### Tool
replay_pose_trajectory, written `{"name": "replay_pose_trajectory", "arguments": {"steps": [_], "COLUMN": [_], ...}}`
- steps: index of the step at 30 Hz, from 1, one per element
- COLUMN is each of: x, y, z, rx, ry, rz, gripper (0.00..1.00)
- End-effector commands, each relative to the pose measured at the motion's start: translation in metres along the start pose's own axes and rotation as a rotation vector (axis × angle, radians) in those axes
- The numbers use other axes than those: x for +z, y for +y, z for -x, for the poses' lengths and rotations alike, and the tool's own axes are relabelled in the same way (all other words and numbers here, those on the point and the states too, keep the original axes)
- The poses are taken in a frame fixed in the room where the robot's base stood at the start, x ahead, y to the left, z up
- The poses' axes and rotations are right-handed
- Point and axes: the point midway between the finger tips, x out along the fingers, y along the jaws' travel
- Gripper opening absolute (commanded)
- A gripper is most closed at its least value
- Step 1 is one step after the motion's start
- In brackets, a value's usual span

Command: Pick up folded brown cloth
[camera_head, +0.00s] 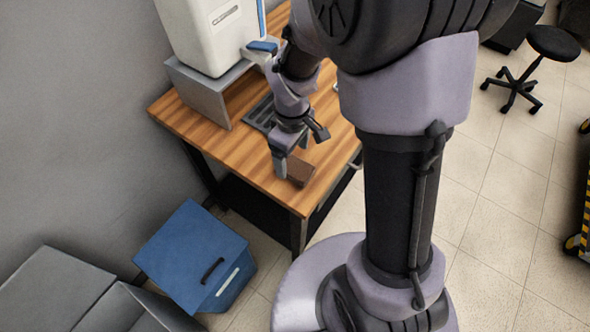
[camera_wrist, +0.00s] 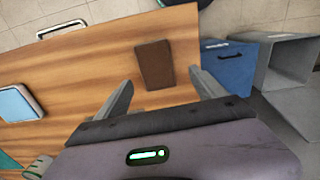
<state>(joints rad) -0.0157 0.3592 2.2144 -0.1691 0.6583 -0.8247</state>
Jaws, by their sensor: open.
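The folded brown cloth (camera_head: 300,171) lies on the wooden table near its front corner in the head view. It is a small dark brown rectangle in the wrist view (camera_wrist: 154,65), flat on the wood. My gripper (camera_head: 284,166) is over the table close beside the cloth. In the wrist view my gripper (camera_wrist: 165,88) has its two fingers spread wide, with the cloth showing beyond and between them. Nothing is between the fingertips that I can see as held. Part of the cloth is hidden behind a finger in the head view.
The wooden table (camera_head: 180,122) carries a grey stand (camera_head: 203,92) with a white machine (camera_head: 213,35). A light blue object (camera_wrist: 18,104) lies on the table. A blue box (camera_head: 192,250) and grey open bins (camera_head: 48,290) stand on the floor beyond the table's edge.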

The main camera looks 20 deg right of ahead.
Motion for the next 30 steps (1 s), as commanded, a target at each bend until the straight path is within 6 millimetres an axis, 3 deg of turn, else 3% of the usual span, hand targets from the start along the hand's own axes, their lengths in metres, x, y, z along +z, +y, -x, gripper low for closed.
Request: {"name": "replay_pose_trajectory", "arguments": {"steps": [7, 14, 24, 30], "x": [0.006, 0.005, 0.005, 0.005], "y": [0.004, 0.004, 0.004, 0.004], "z": [-0.047, -0.049, -0.049, -0.048], "rx": [-0.002, 0.000, 0.000, 0.000], "ry": [-0.002, 0.000, -0.001, 0.000], "rz": [-0.001, -0.002, -0.001, -0.001], "gripper": [0.80, 0.80, 0.15, 0.15]}}
